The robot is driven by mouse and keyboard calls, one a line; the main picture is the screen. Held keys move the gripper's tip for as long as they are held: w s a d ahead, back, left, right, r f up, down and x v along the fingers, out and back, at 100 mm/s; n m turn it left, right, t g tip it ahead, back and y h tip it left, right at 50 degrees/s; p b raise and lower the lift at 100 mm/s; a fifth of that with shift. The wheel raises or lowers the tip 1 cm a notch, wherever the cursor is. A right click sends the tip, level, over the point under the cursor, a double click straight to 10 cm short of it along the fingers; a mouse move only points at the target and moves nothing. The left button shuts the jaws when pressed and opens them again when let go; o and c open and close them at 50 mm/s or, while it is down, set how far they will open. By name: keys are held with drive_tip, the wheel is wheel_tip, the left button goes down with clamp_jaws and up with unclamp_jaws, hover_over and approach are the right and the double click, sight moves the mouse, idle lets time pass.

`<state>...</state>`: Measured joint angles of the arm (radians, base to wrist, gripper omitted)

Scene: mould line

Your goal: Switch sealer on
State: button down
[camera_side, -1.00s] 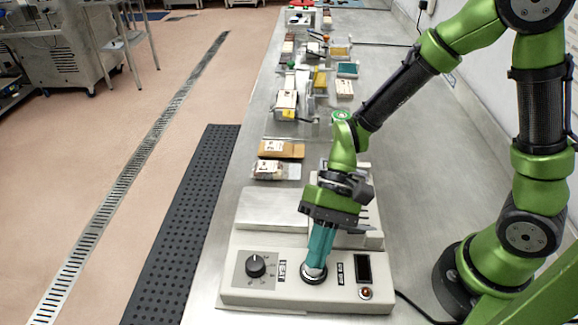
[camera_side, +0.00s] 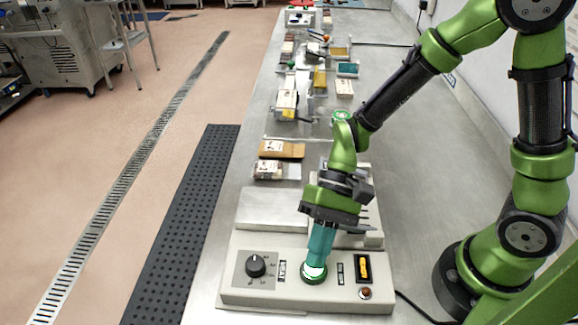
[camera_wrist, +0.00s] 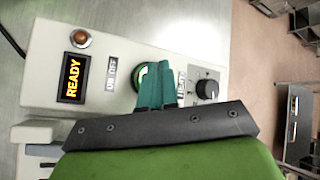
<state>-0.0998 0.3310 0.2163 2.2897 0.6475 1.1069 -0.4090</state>
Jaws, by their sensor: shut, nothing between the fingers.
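The sealer (camera_side: 238,288) is a pale box at the front of the steel bench. Its round switch (camera_side: 314,273) now glows green, and a green arc of it shows in the wrist view (camera_wrist: 142,72). My gripper (camera_side: 316,262) points down with its teal fingers shut and empty, their tips at the switch and covering part of it. Whether the tips still press on it I cannot tell. The small display (camera_side: 363,268) is lit amber, and in the wrist view the display (camera_wrist: 72,78) reads READY. A black dial (camera_side: 256,265) sits left of the switch.
An amber lamp (camera_side: 366,293) sits below the display. Behind the sealer lie an orange-brown packet (camera_side: 282,150) and several small packs and devices along the bench. The bench to the right (camera_side: 430,150) is clear.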

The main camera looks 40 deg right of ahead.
drive_tip(key=shift+r, duration=3)
drive_tip(key=shift+d+f, duration=0.1)
drive_tip(key=d+t+h, duration=0.1)
drive_tip(key=d, duration=0.2)
drive_tip(key=w+d+r+t+h, duration=0.1)
drive_tip(key=d+t, duration=0.1)
drive_tip(key=d, duration=0.1)
drive_tip(key=d+t+h, duration=0.1)
drive_tip(key=d, duration=0.2)
drive_tip(key=shift+w+r+t+h, duration=0.25)
drive_tip(key=shift+r+t+h, duration=0.05)
drive_tip(key=shift+r, duration=0.05)
drive_tip(key=d+r+t+h, duration=0.2)
drive_tip(key=d+r+t, duration=0.4)
drive_tip(key=d+r, duration=0.3)
drive_tip(key=shift+s+d+t+h, duration=0.2)
drive_tip(key=shift+s+t+h, duration=0.1)
drive_tip(key=shift+s+t, duration=0.1)
